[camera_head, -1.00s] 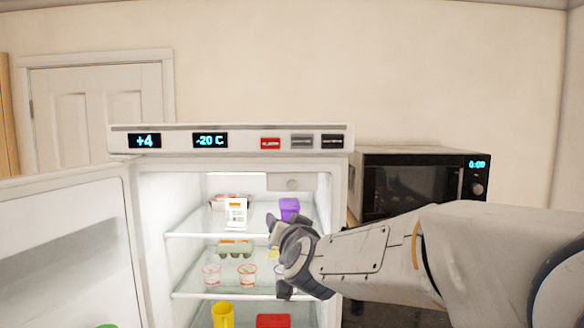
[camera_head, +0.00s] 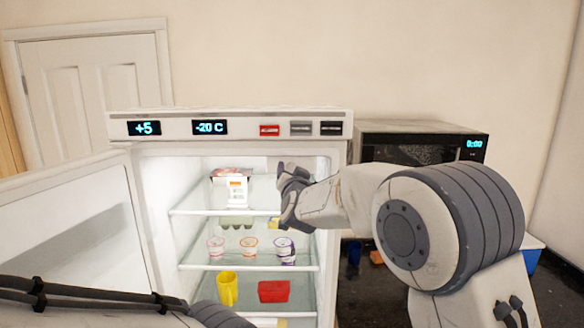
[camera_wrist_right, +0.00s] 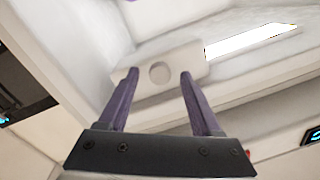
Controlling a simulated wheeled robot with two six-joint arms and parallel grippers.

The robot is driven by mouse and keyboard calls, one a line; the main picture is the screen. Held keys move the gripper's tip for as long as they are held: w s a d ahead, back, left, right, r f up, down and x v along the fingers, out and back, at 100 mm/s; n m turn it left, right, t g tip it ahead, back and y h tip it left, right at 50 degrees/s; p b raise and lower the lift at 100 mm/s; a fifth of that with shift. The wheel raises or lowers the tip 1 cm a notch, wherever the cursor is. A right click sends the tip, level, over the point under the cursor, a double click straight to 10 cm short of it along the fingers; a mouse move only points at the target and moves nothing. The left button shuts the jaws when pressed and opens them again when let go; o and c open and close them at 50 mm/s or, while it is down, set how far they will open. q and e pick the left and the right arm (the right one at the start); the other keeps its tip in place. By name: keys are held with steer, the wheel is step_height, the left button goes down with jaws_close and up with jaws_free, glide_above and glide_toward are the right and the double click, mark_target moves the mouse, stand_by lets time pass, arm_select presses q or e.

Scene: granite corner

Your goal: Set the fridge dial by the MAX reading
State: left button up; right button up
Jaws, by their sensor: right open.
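The open fridge (camera_head: 120,125) has a top panel display (camera_head: 144,128) reading +5 and a second display (camera_head: 209,127) reading -20 C. In the right wrist view, a pale box with a round dial (camera_wrist_right: 159,74) is on the fridge's inside. My right gripper (camera_head: 287,183) is inside the fridge at top right; in the wrist view its open, empty fingers (camera_wrist_right: 159,76) point at the dial, apart from it. My left gripper is out of view.
Shelves below hold several cups (camera_head: 249,246), a yellow cup (camera_head: 227,288) and a red box (camera_head: 273,291). The open fridge door (camera_head: 70,220) is on the left. A microwave (camera_head: 420,145) stands right of the fridge. A lit panel (camera_wrist_right: 250,42) is beside the dial box.

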steer(key=shift+c, duration=0.2)
jaws_close()
steer(key=shift+f, duration=0.1)
steer(key=shift+f+m+b, duration=0.15)
steer(key=shift+m+b, duration=0.15)
steer(key=shift+b, duration=0.5)
steer(key=m+b, duration=0.9)
steer(key=b, duration=0.1)
steer(key=shift+a+t, duration=0.1)
steer(key=shift+t, duration=0.2)
steer(key=shift+m+h+b, duration=0.3)
steer(key=shift+m+b, duration=0.25)
steer(key=shift+m, duration=0.65)
